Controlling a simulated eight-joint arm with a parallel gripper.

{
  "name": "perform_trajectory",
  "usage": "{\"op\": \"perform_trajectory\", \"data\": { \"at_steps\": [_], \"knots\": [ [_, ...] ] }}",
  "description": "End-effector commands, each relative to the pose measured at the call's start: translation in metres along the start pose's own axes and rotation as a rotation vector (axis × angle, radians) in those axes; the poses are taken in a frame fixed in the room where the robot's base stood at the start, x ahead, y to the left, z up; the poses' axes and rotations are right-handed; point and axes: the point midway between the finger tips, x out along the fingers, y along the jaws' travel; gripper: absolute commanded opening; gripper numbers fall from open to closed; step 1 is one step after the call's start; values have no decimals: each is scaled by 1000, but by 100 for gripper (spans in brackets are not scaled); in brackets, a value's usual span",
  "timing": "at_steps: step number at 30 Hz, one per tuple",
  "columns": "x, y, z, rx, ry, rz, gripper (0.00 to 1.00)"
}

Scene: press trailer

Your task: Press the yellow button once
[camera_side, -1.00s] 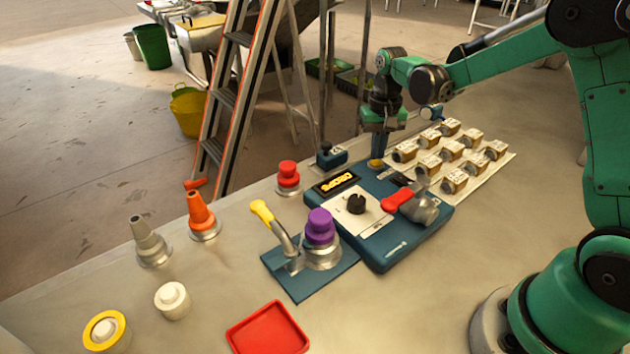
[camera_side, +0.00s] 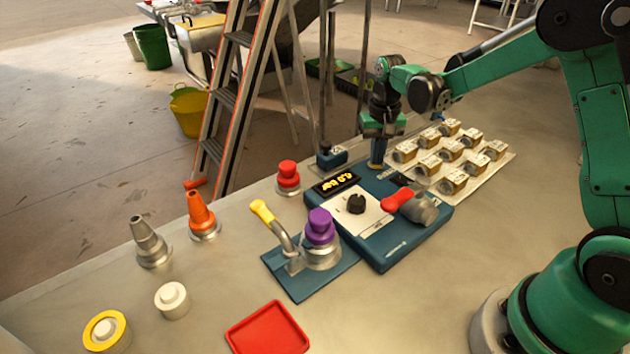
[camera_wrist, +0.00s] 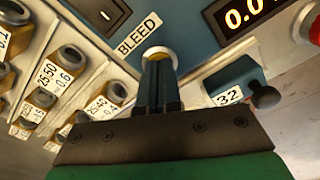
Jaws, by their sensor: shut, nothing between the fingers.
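The yellow button sits at the back corner of the blue control box (camera_side: 415,240), by the BLEED label (camera_wrist: 138,38). In the wrist view a pale rim and a little yellow of the button (camera_wrist: 157,51) show just beyond my fingertips. My gripper (camera_side: 376,164) is shut and empty, pointing down onto the button; it also shows in the wrist view (camera_wrist: 160,66). The tips appear to touch the button, but how far it is pressed is hidden.
A tray of labelled parts (camera_side: 480,178) lies close to the right. A small black-knobbed blue box (camera_side: 331,159) stands left. A purple knob (camera_side: 320,226) and yellow-handled lever (camera_side: 262,212) are nearer.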

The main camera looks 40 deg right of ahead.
Motion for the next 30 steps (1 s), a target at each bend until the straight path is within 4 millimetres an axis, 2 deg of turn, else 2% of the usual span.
{"op": "perform_trajectory", "data": {
  "at_steps": [5, 8, 30],
  "knots": [
    [-1, 0, 0, 0, 0, 0, 0],
    [-9, 0, 0, 0, 0, 0, 0],
    [-91, 0, 0, 0, 0, 0, 0]
  ]
}}
